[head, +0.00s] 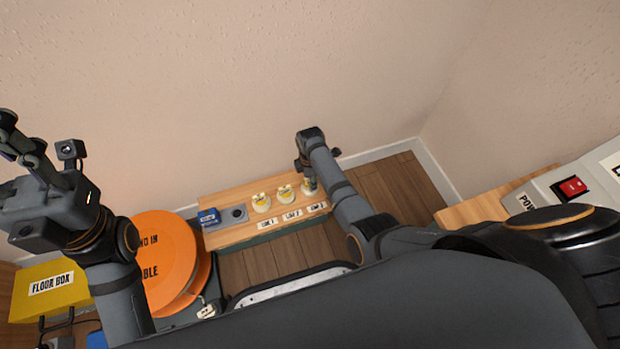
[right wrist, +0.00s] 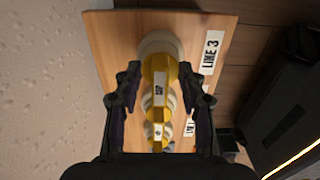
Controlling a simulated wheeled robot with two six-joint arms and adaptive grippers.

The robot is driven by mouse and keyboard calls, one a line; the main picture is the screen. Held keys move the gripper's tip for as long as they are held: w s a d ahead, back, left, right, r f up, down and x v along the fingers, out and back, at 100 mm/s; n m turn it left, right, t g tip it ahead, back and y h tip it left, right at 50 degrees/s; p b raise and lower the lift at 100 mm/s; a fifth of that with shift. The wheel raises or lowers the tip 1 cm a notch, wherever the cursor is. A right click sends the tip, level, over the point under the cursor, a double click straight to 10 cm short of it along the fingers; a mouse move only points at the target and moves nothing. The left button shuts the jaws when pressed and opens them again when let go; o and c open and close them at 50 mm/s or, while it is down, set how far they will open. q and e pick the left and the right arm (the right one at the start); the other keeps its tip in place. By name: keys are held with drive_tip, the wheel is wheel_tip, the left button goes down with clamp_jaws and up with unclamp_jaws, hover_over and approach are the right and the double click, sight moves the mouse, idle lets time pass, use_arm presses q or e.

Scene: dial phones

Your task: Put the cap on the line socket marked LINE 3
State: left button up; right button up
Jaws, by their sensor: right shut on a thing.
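The line socket marked LINE 3 is a round white piece (right wrist: 160,44) beside its label (right wrist: 211,52) at the board's end. My right gripper (head: 308,178) is over that socket, pointing down. In the right wrist view its fingers are shut on a yellow cap (right wrist: 160,72) with a small white label. The cap lines up with the LINE 3 socket and overlaps it; I cannot tell whether it is seated. My left gripper (head: 30,165) is raised at the far left, away from the board; its jaw opening is unclear.
The wooden board (head: 222,235) also carries yellow-and-white pieces at LINE 1 (head: 261,203) and LINE 2 (head: 285,193), a grey round fitting (head: 236,213) and a blue block (head: 208,217). An orange reel (head: 160,260) and yellow floor box (head: 50,288) stand left. A red switch (head: 572,187) is at right.

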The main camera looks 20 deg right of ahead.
drive_tip(key=shift+f+b, duration=0.3)
drive_tip(key=shift+f, duration=0.35)
drive_tip(key=o, duration=1)
drive_tip(key=shift+c, duration=0.3)
drive_tip(key=shift+c, duration=1.4)
